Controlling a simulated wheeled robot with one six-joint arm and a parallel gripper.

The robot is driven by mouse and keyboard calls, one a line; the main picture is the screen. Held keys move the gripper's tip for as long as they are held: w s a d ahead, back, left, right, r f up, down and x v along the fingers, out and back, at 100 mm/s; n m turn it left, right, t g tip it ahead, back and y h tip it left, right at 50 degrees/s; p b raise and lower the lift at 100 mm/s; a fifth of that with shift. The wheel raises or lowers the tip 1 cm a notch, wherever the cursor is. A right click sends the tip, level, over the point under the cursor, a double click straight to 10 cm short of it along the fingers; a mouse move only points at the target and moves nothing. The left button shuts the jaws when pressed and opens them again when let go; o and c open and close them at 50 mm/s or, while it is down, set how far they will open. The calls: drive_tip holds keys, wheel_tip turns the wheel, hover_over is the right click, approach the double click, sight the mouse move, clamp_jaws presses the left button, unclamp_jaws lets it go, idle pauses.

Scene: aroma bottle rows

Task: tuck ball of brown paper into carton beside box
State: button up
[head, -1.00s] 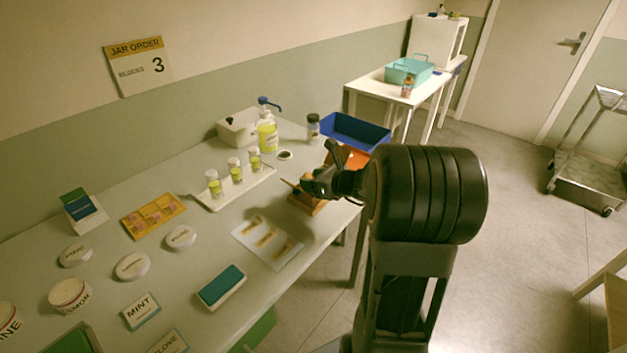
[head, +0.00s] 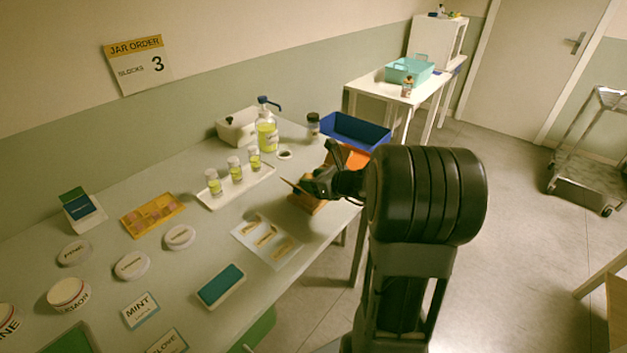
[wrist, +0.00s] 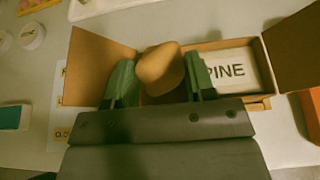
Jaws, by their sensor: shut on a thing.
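My gripper (wrist: 160,82) is shut on a ball of brown paper (wrist: 160,64), held between its two green fingers. The open cardboard carton (wrist: 214,45) lies beneath, with one flap spread to the left and one to the right. A white box marked PINE (wrist: 234,70) lies in the carton's right part. The ball is over the part of the carton left of the box; its height above the floor cannot be told. In the head view my gripper (head: 312,184) is over the carton (head: 308,205), which my arm partly hides, and the ball cannot be made out.
An orange bin (head: 352,156) and a blue bin (head: 355,131) stand beyond the carton. A white tray with several yellow-green bottles (head: 236,172), a card with tan strips (head: 267,241) and a teal-topped block (head: 221,286) lie left of it on the table.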

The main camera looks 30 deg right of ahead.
drive_tip(key=o, duration=1)
drive_tip(key=shift+r, duration=0.15)
drive_tip(key=shift+r+p, duration=3.7)
drive_tip(key=shift+r, duration=0.65)
